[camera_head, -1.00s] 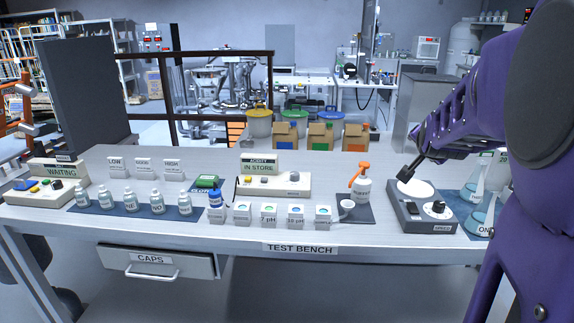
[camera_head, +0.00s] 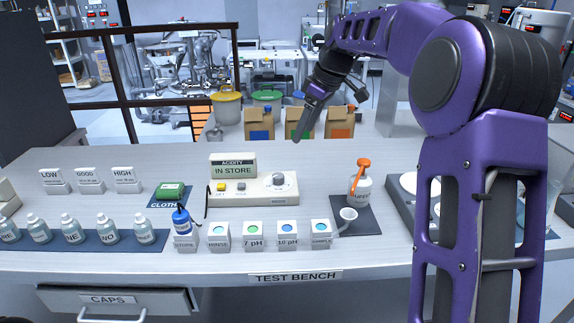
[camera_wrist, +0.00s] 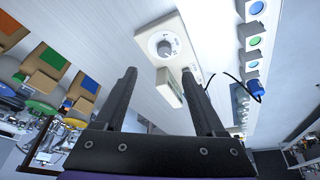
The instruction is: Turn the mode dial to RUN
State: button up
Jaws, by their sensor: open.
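The mode dial (camera_head: 279,180) is a grey round knob on the right end of a beige meter box (camera_head: 250,197), which also has a yellow and a grey button. A raised display on the box reads IN STORE (camera_head: 233,167). In the wrist view the dial (camera_wrist: 165,47) shows ahead of the fingers, on the box (camera_wrist: 178,62). Its markings are too small to read. My gripper (camera_head: 297,138) is above and behind the box, apart from it, pointing down. In the wrist view my gripper (camera_wrist: 165,85) is open, with nothing between its fingers.
Several labelled cups (camera_head: 253,234) line the front. Cardboard boxes (camera_head: 299,124) stand behind.

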aim_at(279, 175)
jog(key=shift+n+y, duration=0.3)
jog(key=shift+n, duration=0.3)
jog(key=b+x, duration=0.1)
jog(key=x, duration=1)
jog(key=b+x, duration=0.1)
jog(key=x, duration=0.4)
jog(key=shift+s+a+f+b, duration=0.1)
jog(key=shift+a+b, duration=0.2)
jog(key=shift+a, duration=0.15)
grip_shut()
